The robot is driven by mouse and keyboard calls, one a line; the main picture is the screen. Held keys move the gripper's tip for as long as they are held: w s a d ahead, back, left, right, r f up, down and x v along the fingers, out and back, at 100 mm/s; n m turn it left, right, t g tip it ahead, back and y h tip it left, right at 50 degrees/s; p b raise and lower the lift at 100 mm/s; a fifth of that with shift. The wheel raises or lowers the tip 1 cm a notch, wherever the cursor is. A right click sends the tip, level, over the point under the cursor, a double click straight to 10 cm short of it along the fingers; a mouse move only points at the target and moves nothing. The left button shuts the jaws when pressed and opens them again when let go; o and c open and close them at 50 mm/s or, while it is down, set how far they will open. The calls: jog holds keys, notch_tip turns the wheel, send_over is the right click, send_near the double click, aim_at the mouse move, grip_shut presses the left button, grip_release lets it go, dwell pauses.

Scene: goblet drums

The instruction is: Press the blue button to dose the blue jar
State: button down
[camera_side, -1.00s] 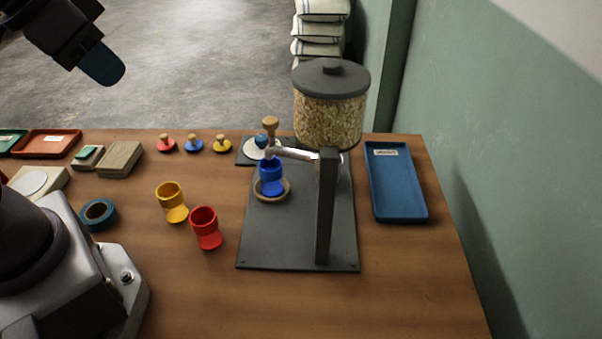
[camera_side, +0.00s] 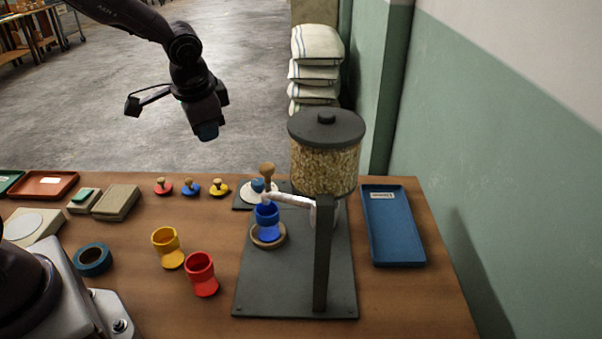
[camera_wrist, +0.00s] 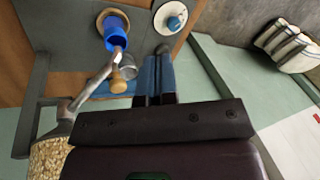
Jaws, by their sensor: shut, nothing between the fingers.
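The blue jar (camera_side: 267,217), goblet-shaped, stands upright on a wooden ring under the spout of the grain dispenser (camera_side: 325,165). It also shows in the wrist view (camera_wrist: 116,32). The blue button (camera_side: 258,185) is a small round knob on a white disc behind the jar; the wrist view shows it too (camera_wrist: 174,22). My gripper (camera_side: 207,133) is shut and empty, in the air above and behind the table's back edge, left of the dispenser. In the wrist view its blue fingertips (camera_wrist: 156,60) point toward the disc and jar, apart from both.
A wooden-knobbed lever (camera_side: 267,170) rises beside the button. A yellow goblet (camera_side: 166,247) and a red goblet (camera_side: 201,274) stand left of the dark base plate (camera_side: 290,290). Small knobbed pieces (camera_side: 190,188) line the back. A blue tray (camera_side: 393,225) lies at right.

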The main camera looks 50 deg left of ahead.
jog(key=w+f+m+t+h, duration=0.1)
jog(key=w+f+m+t, duration=0.15)
jog(key=w+f, duration=0.65)
jog(key=w+r+m+t+h, duration=0.1)
jog(key=w+m+t, duration=0.1)
jog(key=w, duration=0.4)
jog(key=w+d+r+m+t+h, duration=0.1)
jog(key=w+m+t+h, duration=0.1)
jog(key=w, duration=0.4)
jog(key=shift+w+d+m, duration=0.25)
jog(key=shift+w+m, duration=0.1)
jog(key=shift+m, duration=0.3)
jog(key=shift+f, duration=0.1)
jog(key=shift+f, duration=4.4)
jog(key=shift+f, duration=0.4)
